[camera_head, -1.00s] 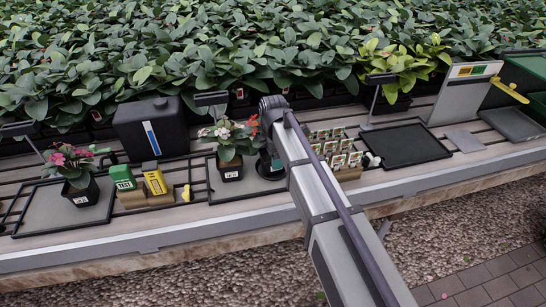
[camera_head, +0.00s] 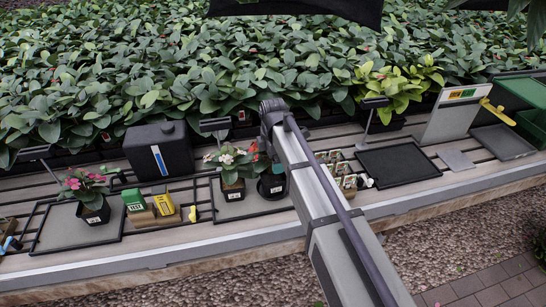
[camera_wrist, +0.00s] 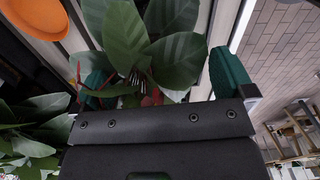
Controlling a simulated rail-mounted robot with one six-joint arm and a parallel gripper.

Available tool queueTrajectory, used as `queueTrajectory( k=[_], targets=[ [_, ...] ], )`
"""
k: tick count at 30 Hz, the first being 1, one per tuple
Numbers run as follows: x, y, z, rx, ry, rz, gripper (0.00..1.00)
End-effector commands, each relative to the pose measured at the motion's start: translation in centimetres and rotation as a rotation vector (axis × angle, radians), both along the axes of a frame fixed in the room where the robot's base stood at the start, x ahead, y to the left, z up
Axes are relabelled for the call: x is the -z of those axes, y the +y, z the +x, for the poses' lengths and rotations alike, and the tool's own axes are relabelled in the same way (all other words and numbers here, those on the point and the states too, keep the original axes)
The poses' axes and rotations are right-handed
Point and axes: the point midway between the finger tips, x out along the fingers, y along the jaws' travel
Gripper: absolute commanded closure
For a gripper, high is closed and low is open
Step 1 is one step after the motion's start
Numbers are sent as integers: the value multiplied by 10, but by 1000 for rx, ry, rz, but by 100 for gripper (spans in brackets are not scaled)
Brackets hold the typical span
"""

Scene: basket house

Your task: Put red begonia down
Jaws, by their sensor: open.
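The red begonia (camera_head: 273,188) is a dark pot with green leaves and a few red flowers, partly hidden behind my arm in the head view. It appears to stand on the right part of a framed grey tray (camera_head: 252,211), beside a white-flowered potted plant (camera_head: 233,182). In the wrist view, the begonia's broad leaves (camera_wrist: 125,35) and reddish stems fill the space at my gripper (camera_wrist: 162,82). Its teal fingers are apart, one on each side of the foliage. The head view hides the fingertips, and the pot's base is partly covered.
A left tray holds a pink-flowered pot (camera_head: 95,208). Green and yellow boxes (camera_head: 164,204) stand between the trays. Small seedling pots (camera_head: 347,182) are close right of my arm, then an empty black tray (camera_head: 398,164). An orange object (camera_wrist: 35,15) shows in the wrist view.

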Motion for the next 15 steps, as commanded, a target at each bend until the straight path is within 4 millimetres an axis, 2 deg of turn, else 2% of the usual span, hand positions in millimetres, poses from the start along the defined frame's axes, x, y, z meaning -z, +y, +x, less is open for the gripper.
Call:
queueTrajectory(
  k=[1, 3, 12, 14, 15],
  targets=[
    [-23, 0, 0, 0, 0, 0, 0],
    [-31, 0, 0, 0, 0, 0, 0],
    [-30, -1, -1, 4, 0, 0, 0],
    [-30, -8, -7, 49, 0, 0, 0],
    [-30, -20, -16, 125, 0, 0, 0]
  ],
)
